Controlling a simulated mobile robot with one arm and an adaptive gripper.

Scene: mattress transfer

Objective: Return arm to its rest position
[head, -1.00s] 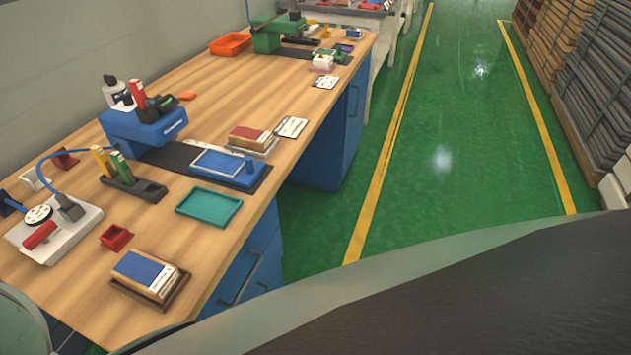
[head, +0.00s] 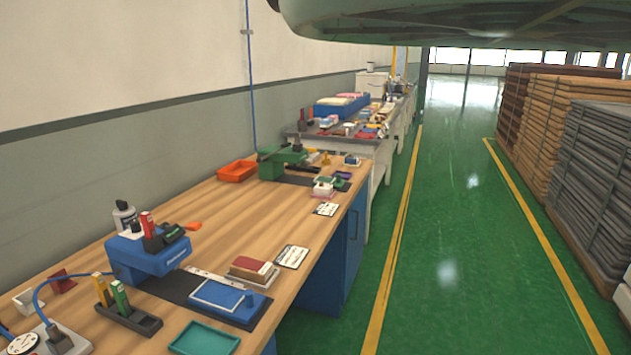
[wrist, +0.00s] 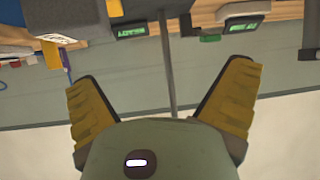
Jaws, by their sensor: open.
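My gripper (wrist: 160,90) shows in the wrist view with its two yellow-padded fingers spread wide apart. It is open, and nothing sits between the fingers. Behind it are a pale wall and a grey-green band, and the picture appears upside down. In the head view, part of my own body crosses the top right, and my gripper is not seen there.
A wooden workbench (head: 235,225) with blue cabinets runs along the left wall. It carries a blue device (head: 148,255), a teal tray (head: 205,338) and an orange tray (head: 237,171). A green aisle (head: 445,240) lies clear at right, beside stacked slabs (head: 590,175).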

